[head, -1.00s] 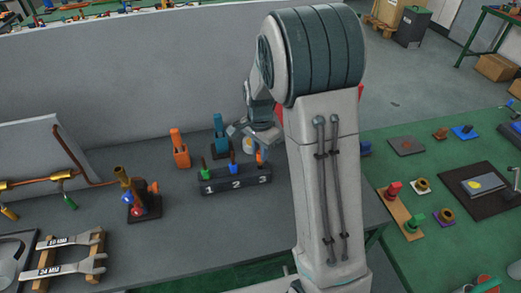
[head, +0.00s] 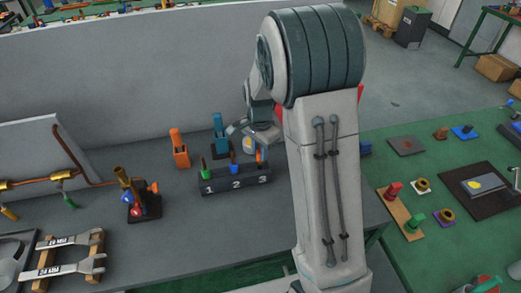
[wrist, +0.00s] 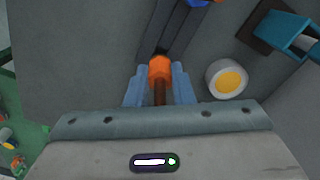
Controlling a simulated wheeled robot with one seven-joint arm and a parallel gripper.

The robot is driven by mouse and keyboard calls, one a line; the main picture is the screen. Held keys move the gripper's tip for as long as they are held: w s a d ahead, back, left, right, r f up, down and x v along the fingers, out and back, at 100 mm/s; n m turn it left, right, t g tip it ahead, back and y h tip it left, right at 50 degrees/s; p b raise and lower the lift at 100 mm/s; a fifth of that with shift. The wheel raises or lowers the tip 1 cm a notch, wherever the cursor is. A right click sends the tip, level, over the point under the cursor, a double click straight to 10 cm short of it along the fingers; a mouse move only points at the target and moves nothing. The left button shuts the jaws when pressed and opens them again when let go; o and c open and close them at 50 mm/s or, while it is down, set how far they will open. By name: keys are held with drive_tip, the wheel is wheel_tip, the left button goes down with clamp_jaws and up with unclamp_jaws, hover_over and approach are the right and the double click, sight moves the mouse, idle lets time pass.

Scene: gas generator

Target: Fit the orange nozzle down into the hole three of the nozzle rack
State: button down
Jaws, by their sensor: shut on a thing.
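The dark nozzle rack (head: 222,185) stands on the grey bench with holes marked 1, 2 and 3. A green nozzle (head: 206,172) is at hole one and a blue nozzle (head: 233,169) at hole two. My gripper (wrist: 159,86) is shut on the orange nozzle (wrist: 160,69), with a blue-grey finger on either side of it. In the head view the orange nozzle (head: 259,156) is upright over the rack's right end, at hole three. Whether its lower end is inside the hole or just above it I cannot tell. My arm hides part of this area.
An orange tool (head: 180,149) and a teal tool (head: 220,134) stand behind the rack. A white cup with a yellow centre (wrist: 227,80) is close to the right of my gripper in the wrist view. Wrenches (head: 70,257) lie at front left. Bench in front of the rack is clear.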

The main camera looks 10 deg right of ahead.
drive_tip(key=shift+f+b, duration=1.15)
drive_tip(key=shift+f, duration=0.45)
drive_tip(key=c, duration=1.2)
unclamp_jaws()
drive_tip(key=shift+o, duration=0.2)
wheel_tip(320, 180, up, 14)
drive_tip(key=shift+f+b, duration=0.1)
drive_tip(key=shift+b, duration=0.45)
drive_tip(key=s+n+t, duration=0.3)
drive_tip(key=s+n, duration=0.9)
drive_tip(key=s, duration=1)
drive_tip(key=shift+d, duration=0.2)
